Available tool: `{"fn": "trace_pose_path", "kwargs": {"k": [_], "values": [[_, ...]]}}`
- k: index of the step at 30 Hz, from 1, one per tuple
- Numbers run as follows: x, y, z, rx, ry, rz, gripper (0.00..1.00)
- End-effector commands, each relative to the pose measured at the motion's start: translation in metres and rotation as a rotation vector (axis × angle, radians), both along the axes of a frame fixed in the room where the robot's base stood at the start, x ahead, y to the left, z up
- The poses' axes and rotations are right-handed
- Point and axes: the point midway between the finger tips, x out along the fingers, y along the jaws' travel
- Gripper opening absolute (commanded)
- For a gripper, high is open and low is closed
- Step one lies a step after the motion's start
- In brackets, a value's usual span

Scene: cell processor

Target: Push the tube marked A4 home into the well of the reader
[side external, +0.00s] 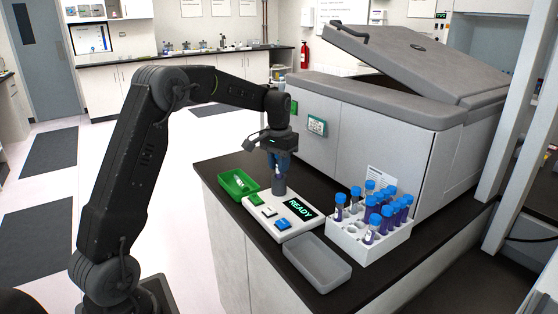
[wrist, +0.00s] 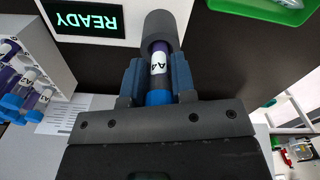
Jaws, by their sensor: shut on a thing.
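The tube marked A4 (wrist: 158,65) has a blue cap and a white label, and it sits between the blue fingers of my gripper (wrist: 160,80). My gripper is shut on it. The tube's far end is inside the mouth of the grey cylindrical well (wrist: 166,27), with the label still outside. In the side external view my gripper (side external: 280,162) is right above the well (side external: 279,186) of the white reader (side external: 263,218). The reader's screen (side external: 298,208) says READY. How deep the tube sits is hidden inside the well.
A white rack (side external: 378,246) with several blue-capped tubes stands to the right. An empty grey tray (side external: 318,268) lies in front of the reader. A green tray (side external: 229,183) holding a small white item is at the left. A large grey-lidded machine (side external: 370,130) stands behind.

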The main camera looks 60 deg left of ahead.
Motion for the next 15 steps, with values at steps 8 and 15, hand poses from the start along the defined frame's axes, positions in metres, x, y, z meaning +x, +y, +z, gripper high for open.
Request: {"fn": "trace_pose_path", "kwargs": {"k": [8, 15], "values": [[0.0, 0.0, -0.0003, 0.0, 0.0, 0.0, 0.0], [0.0, 0.0, -0.0047, 0.0, 0.0, 0.0, 0.0]]}}
